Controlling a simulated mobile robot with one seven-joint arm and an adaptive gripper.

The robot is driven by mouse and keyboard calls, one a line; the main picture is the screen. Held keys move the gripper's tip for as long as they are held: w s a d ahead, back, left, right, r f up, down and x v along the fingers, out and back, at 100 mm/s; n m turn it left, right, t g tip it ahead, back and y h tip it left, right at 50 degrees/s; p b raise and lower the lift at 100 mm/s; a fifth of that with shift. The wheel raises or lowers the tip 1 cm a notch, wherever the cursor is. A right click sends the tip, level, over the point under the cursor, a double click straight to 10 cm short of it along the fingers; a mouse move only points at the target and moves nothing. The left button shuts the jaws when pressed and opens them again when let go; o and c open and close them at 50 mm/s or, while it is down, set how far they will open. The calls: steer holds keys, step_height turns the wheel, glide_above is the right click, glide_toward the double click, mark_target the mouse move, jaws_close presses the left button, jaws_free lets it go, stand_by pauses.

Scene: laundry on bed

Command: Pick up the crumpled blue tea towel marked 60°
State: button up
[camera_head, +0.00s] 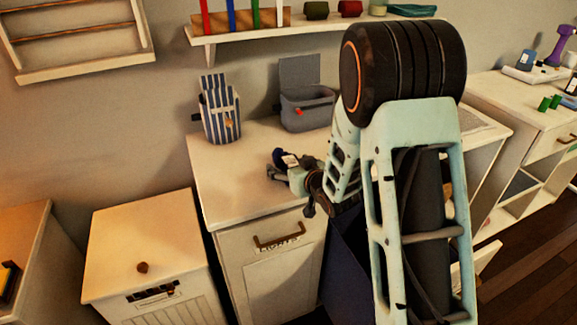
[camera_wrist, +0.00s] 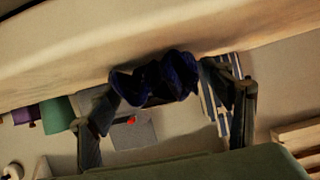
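A small crumpled dark blue cloth (camera_wrist: 155,80) shows in the wrist view between the fingers of my gripper (camera_wrist: 162,85). No 60° mark can be read on it. The fingers stand wide apart, one on each side of the cloth. The left finger is close to or touching its edge; I cannot tell which. In the head view my gripper (camera_head: 279,168) is low over the white cabinet top (camera_head: 230,185), with a dark blue bit of cloth (camera_head: 289,158) at its fingers.
A blue-and-white striped thing (camera_head: 219,110) and an open grey box (camera_head: 306,108) stand at the back of the cabinet top. A wall shelf (camera_head: 300,30) hangs above. A lower white cabinet (camera_head: 140,235) stands to the left. The front left of the cabinet top is clear.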

steer(key=c, duration=1.2)
steer(key=shift+c, duration=0.2)
